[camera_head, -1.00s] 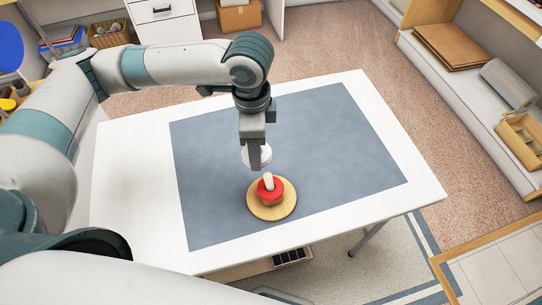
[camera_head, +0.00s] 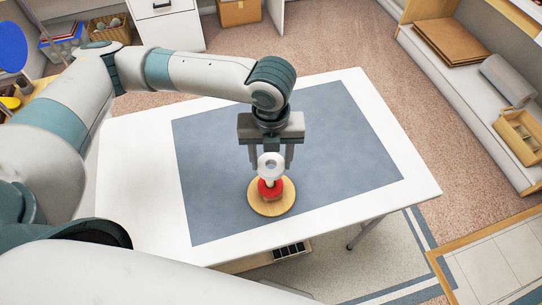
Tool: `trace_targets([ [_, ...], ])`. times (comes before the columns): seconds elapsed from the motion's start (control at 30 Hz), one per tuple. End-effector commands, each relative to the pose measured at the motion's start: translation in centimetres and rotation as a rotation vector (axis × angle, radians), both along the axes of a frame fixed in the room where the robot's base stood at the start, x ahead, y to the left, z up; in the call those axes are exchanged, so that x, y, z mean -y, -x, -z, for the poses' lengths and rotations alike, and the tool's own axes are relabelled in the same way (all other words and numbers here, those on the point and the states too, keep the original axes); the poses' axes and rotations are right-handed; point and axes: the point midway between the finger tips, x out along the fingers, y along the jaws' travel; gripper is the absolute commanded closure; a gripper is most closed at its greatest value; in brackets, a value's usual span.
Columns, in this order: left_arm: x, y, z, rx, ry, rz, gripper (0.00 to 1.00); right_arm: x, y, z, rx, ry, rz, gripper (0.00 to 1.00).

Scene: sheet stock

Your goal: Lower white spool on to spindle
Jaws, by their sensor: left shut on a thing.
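The white spool (camera_head: 271,172) is a small ring-shaped piece with a hole, held between the two fingers of my left gripper (camera_head: 270,165). It appears right over the spindle, whose round wooden base (camera_head: 270,209) rests on the blue-grey mat. A red spool (camera_head: 266,193) sits on the spindle above the base. The peg's top is mostly hidden by the white spool. I cannot tell whether the white spool is threaded on the peg or just above it. My right gripper is not in view.
The blue-grey mat (camera_head: 340,140) lies on a white table (camera_head: 130,200) and is clear around the spindle. A shelf (camera_head: 470,95) with brown sheets, a grey roll and a wooden tray stands at the right. Carpet surrounds the table.

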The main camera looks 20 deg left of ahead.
Motion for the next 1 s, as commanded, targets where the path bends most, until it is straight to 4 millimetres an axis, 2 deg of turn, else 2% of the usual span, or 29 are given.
trace_targets([
  [1.0,-0.03,-0.12,0.04,0.002,-0.001,0.011,0.94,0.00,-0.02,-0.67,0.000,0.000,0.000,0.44],
])
